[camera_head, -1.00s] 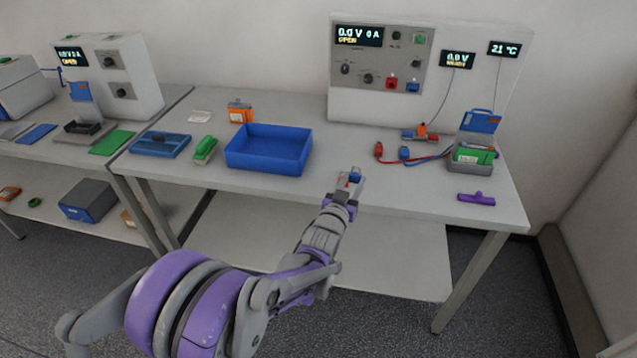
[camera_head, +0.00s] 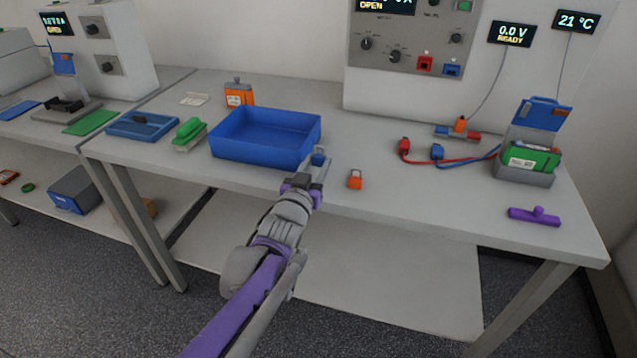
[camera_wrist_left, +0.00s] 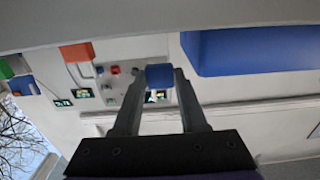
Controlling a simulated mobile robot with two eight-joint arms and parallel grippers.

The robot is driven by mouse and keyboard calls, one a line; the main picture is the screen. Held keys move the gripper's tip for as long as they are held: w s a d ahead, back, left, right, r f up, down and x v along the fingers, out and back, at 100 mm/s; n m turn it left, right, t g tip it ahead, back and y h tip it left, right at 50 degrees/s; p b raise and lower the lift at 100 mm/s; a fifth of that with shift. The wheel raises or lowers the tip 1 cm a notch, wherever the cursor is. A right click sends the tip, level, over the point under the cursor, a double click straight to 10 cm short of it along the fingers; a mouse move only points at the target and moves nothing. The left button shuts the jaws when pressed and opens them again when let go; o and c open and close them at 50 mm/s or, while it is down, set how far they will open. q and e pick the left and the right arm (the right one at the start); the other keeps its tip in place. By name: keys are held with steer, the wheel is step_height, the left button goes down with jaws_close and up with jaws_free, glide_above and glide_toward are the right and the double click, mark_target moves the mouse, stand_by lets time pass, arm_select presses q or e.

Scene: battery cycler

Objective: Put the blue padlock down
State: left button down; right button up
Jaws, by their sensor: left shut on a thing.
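The blue padlock (camera_head: 318,158) is between the fingertips of my left gripper (camera_head: 317,164), which is shut on it. In the head view it shows in front of the right front corner of the blue tray. In the left wrist view the blue padlock (camera_wrist_left: 160,75) sits between the two finger ends (camera_wrist_left: 160,78), its shackle hidden. Whether it touches the table is hard to tell. An orange padlock (camera_head: 355,180) stands on the table to the right of the gripper; it also shows in the left wrist view (camera_wrist_left: 77,52). My right gripper is not in view.
The blue tray (camera_head: 232,153) looks empty. Red and blue leads (camera_head: 437,153), a grey box with a green battery (camera_head: 533,157) and a purple tool (camera_head: 534,216) lie to the right.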

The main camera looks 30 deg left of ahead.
arm_select(q)
steer(key=shift+f+b, duration=0.7)
steer(key=shift+f, duration=1.4)
steer(key=shift+f, duration=0.2)
steer(key=shift+c, duration=2.2)
jaws_free()
